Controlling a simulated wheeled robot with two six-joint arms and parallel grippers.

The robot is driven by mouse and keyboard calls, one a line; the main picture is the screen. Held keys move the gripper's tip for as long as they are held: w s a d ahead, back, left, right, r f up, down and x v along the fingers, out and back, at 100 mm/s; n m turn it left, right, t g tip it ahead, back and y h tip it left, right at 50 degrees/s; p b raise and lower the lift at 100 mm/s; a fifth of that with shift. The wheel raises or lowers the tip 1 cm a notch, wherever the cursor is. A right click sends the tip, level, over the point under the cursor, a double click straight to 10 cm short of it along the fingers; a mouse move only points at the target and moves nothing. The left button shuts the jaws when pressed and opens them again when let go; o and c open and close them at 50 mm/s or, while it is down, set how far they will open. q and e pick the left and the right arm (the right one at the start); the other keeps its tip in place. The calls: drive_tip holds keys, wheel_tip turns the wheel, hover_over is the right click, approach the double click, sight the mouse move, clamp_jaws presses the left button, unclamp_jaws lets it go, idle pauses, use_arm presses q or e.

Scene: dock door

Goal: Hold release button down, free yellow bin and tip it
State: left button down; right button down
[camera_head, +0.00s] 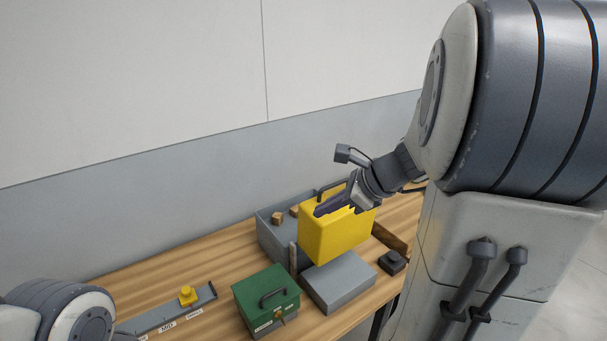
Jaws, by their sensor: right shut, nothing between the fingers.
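The yellow bin (335,239) stands upright on or just behind a low grey block (340,283), in front of a grey open box (272,232); its exact support is hard to see. My right gripper (328,208) is shut and empty, pointing left at the bin's top; whether it touches is unclear. A small dark block with a raised top (392,262), possibly the release button, sits right of the grey block, with no gripper on it. My left arm shows only at the bottom left corner; its gripper is out of view.
A green case (266,301) with a handle stands at the front of the wooden table (220,258). A labelled grey rail with a yellow knob (187,295) lies left. Small brown blocks (278,218) show in the grey box. A wall rises behind.

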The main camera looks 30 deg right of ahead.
drive_tip(key=s+d+r+m+t+h, duration=0.1)
drive_tip(key=d+m+t+h, duration=0.1)
drive_tip(key=d+m, duration=0.3)
drive_tip(key=s+d+r+m+t+h, duration=0.1)
drive_tip(key=s+d+r+m, duration=0.15)
drive_tip(key=d, duration=0.55)
drive_tip(key=shift+m, duration=0.35)
drive_tip(key=x, duration=0.4)
drive_tip(key=p+x, duration=0.1)
drive_tip(key=x, duration=0.8)
drive_tip(key=shift+w+d+r+p, duration=0.25)
drive_tip(key=shift+w+r+p, duration=0.05)
drive_tip(key=shift+r, duration=0.15)
drive_tip(key=shift+w+f, duration=0.15)
drive_tip(key=shift+w, duration=0.65)
